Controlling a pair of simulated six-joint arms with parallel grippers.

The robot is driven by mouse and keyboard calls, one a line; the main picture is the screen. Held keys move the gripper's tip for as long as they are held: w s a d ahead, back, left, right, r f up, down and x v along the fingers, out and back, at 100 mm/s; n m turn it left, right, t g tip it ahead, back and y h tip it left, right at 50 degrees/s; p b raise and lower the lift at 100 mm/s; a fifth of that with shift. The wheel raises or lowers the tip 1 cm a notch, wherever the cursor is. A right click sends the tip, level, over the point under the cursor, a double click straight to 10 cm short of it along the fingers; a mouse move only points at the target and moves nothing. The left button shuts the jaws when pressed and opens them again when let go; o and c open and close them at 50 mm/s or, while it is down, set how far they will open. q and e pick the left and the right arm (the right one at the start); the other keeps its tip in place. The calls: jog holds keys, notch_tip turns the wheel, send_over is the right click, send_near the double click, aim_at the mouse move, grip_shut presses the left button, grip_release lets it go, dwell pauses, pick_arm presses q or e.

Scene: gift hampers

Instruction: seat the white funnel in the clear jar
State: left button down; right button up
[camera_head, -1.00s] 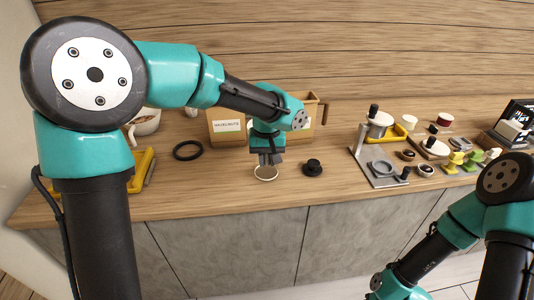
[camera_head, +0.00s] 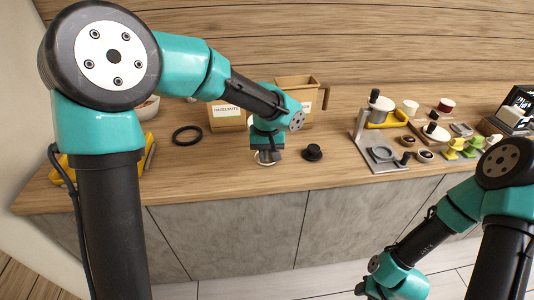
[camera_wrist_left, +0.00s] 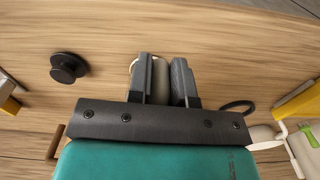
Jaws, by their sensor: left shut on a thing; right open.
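My left gripper (camera_head: 266,157) is low over the counter near its front edge. It also shows in the left wrist view (camera_wrist_left: 165,80), shut on a pale greyish, rounded piece (camera_wrist_left: 160,78) that looks like the white funnel in shadow; its shape is mostly hidden by the fingers. A thin pale ring (camera_head: 264,163), which may be the rim of the clear jar, shows just under the fingertips. I cannot tell whether the held piece touches or sits in it.
A black knobbed lid (camera_head: 313,152) lies just right of the left gripper. A black ring (camera_head: 187,135) lies to its left. A hazelnuts box (camera_head: 226,116) and a brown bin (camera_head: 300,92) stand behind. A metal stand (camera_head: 382,155) and several small items occupy the right.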

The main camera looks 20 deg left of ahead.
pick_arm(q)
jog(key=shift+f, duration=0.55)
dwell(1.4)
jog(key=c, duration=1)
grip_release()
jog(key=shift+o, duration=0.2)
notch_tip(320, 180, up, 18)
jog(key=shift+f, duration=0.25)
